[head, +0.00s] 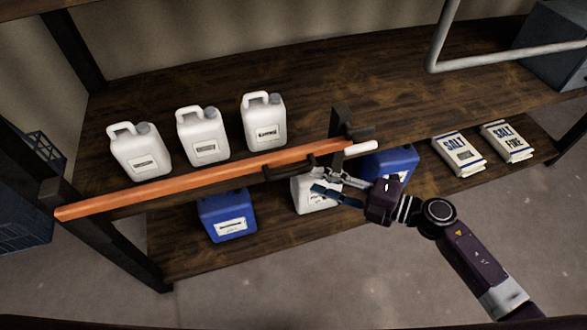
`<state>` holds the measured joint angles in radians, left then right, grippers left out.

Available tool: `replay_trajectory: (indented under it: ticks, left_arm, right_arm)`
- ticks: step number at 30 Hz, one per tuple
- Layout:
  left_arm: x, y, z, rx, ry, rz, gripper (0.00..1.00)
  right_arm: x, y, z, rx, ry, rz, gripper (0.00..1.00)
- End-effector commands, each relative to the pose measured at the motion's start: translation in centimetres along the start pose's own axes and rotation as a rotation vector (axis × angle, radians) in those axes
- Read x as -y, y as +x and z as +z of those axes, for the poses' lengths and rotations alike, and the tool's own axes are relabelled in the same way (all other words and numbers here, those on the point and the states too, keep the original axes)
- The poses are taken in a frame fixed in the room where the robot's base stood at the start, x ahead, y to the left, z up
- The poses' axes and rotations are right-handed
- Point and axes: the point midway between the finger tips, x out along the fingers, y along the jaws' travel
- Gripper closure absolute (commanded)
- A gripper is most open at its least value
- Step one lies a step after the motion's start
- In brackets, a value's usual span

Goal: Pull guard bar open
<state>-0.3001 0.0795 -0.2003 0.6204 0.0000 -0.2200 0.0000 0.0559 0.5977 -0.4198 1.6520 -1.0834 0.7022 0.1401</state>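The orange guard bar (190,180) runs across the front of the upper shelf, sloping up from the left post to the right bracket (338,130). A black handle (290,168) sticks out from its front toward the right end. A white rod end (362,148) shows by the bracket. My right gripper (328,186) is just right of and below the handle. Its fingers look spread, with nothing between them that I can make out. It appears apart from the handle. My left gripper is not in view.
White jugs (203,135) stand on the upper shelf (360,90) behind the bar. Blue containers (228,215) and a white one (310,197) sit on the lower shelf, partly behind my gripper. Salt bags (458,153) lie at right. The floor in front is clear.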

Motion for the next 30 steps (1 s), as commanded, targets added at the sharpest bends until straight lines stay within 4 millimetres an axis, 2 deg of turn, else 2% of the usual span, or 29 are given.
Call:
replay_trajectory:
  ticks: [5,12,16,21,27,30]
  left_arm:
    - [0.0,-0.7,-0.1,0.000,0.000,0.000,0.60]
    - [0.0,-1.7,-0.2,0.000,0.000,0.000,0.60]
    - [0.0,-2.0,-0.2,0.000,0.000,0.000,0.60]
    - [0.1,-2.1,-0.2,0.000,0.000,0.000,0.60]
    - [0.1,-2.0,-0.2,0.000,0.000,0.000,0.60]
    - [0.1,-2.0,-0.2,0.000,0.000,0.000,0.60]
  right_arm:
    - [-0.5,1.7,-0.4,-0.012,-0.012,-0.001,0.70]
    - [-0.6,5.6,-0.4,-0.010,-0.010,0.000,0.70]
    - [-0.4,7.0,-0.3,-0.008,-0.011,0.000,0.70]
    - [-0.2,7.8,-0.3,-0.008,-0.011,-0.002,0.70]
    - [-0.2,7.8,-0.3,-0.008,-0.011,-0.002,0.70]
    - [-0.2,7.8,-0.3,-0.008,-0.011,-0.002,0.79]
